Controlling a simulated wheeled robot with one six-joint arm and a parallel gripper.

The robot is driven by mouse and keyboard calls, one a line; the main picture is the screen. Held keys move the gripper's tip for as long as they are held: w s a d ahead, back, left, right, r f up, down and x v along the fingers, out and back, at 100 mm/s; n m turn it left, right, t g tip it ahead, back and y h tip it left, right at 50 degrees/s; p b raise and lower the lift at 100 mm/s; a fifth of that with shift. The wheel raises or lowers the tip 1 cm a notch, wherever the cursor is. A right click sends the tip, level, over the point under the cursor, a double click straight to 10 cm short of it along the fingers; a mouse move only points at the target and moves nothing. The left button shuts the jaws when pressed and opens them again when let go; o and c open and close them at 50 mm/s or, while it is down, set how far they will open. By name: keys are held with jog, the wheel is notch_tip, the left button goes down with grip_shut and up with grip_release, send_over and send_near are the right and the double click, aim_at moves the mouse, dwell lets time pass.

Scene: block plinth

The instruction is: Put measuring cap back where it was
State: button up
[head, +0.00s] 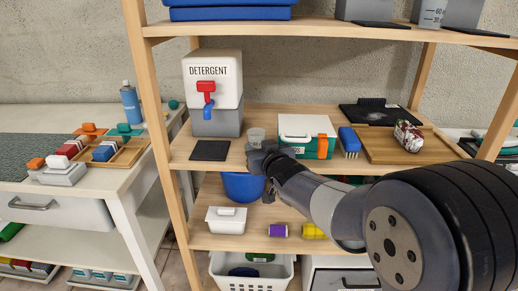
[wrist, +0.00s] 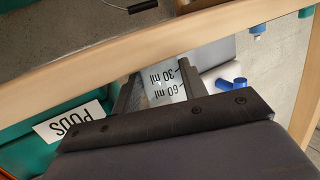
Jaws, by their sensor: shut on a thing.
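The measuring cap (head: 257,135) is a small pale translucent cup, held above the wooden middle shelf. In the wrist view the cap (wrist: 165,85) sits between my two dark fingers, its "30 ml" and "60 ml" marks upside down in the picture. My gripper (head: 262,152) is shut on it. It is to the right of the white detergent dispenser (head: 213,85), which has a red and blue tap and a grey base. A dark square pad (head: 210,151) lies bare in front of the dispenser. My fingers hide part of the cap.
A teal pods box (head: 318,146) with a white lid stands close right of my gripper, then a blue brush (head: 349,140) and a wooden tray (head: 385,150). A blue bucket (head: 240,186) and white tub (head: 226,220) are below. A graduated cup (head: 430,12) stands on the top shelf.

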jog(key=shift+w+a+f, duration=0.15)
jog(key=shift+w, duration=0.1)
jog(key=shift+s, duration=0.1)
jog(key=shift+f+b, duration=0.2)
jog(key=shift+b, duration=0.15)
jog(key=o, duration=0.7)
jog(key=shift+r, duration=0.1)
jog(key=shift+r, duration=0.15)
